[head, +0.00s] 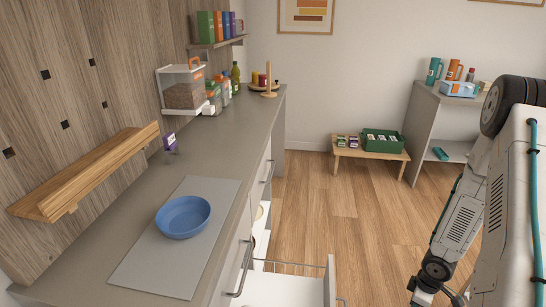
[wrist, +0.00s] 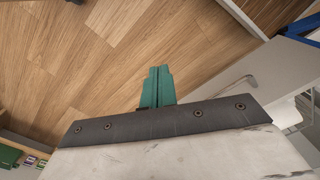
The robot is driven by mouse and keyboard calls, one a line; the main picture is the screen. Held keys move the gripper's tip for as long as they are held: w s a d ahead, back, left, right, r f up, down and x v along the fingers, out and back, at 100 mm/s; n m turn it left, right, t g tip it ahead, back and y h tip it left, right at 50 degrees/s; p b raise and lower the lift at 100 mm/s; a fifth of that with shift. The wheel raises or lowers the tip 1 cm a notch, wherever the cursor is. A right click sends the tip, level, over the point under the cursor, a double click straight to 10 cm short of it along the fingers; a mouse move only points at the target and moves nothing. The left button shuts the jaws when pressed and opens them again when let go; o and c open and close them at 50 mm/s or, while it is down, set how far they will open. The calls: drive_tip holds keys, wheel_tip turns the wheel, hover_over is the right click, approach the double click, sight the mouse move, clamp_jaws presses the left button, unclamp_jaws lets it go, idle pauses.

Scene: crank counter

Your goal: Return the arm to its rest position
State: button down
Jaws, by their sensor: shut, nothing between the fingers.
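My arm shows at the right edge of the head view, folded downward over the floor. My gripper (wrist: 157,86) shows in the wrist view as two green fingers pressed together, shut and empty. The fingers point out over the wooden floor (wrist: 80,50), apart from any object. In the head view the gripper is hidden below the frame's lower edge.
A grey counter (head: 232,122) runs along the left, with a blue bowl (head: 182,217) on a grey mat (head: 150,270). A drawer (head: 285,288) stands open below the counter. A low wooden bench (head: 370,153) and a side counter (head: 425,120) stand behind. The middle floor is clear.

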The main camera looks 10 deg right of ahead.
wheel_tip(320, 180, up, 25)
drive_tip(key=s+a+m+g+h, duration=0.1)
drive_tip(key=s+m+g+h, duration=0.15)
drive_tip(key=m, duration=0.45)
drive_tip(key=s+a+r+m+t+y, duration=0.1)
drive_tip(key=s+a+r, duration=0.4)
drive_tip(key=a+r, duration=0.6)
drive_tip(key=s+a+r+t+y, duration=0.1)
drive_tip(key=s+a+r+t, duration=0.2)
drive_tip(key=a+r, duration=0.8)
drive_tip(key=shift+s+a+r+m, duration=0.35)
drive_tip(key=shift+s+r, duration=0.35)
drive_tip(key=shift+s, duration=0.65)
drive_tip(key=shift+y, duration=0.25)
